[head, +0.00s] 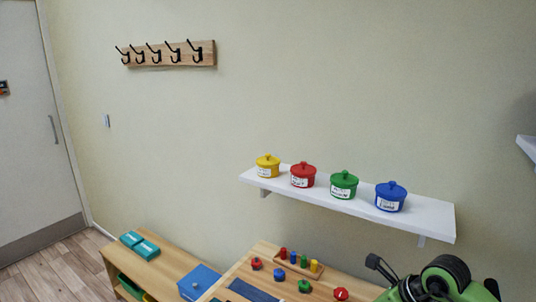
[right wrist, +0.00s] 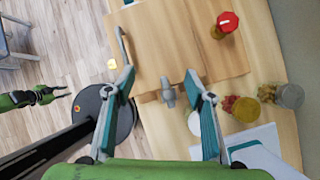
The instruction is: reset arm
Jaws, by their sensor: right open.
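My right gripper (right wrist: 160,76) is open in the right wrist view, its two teal-and-grey fingers spread with nothing between them. It points at a wooden tabletop with a wooden board (right wrist: 185,45) on it. A grey knob-like piece (right wrist: 167,92) shows between the fingers at the board's edge; I cannot tell what it is. My green right arm (head: 440,285) shows at the bottom right of the head view, its fingers out of frame. My left gripper (right wrist: 60,92) shows small at the left of the right wrist view, above the floor and apart from the table; its jaws are too small to read.
A white wall shelf (head: 430,222) holds yellow, red, green and blue lidded pots. The table below holds coloured knobs and a peg block (head: 300,264). Jars (right wrist: 290,96) and a white sheet lie by the right finger. A low bench (head: 165,262) stands left.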

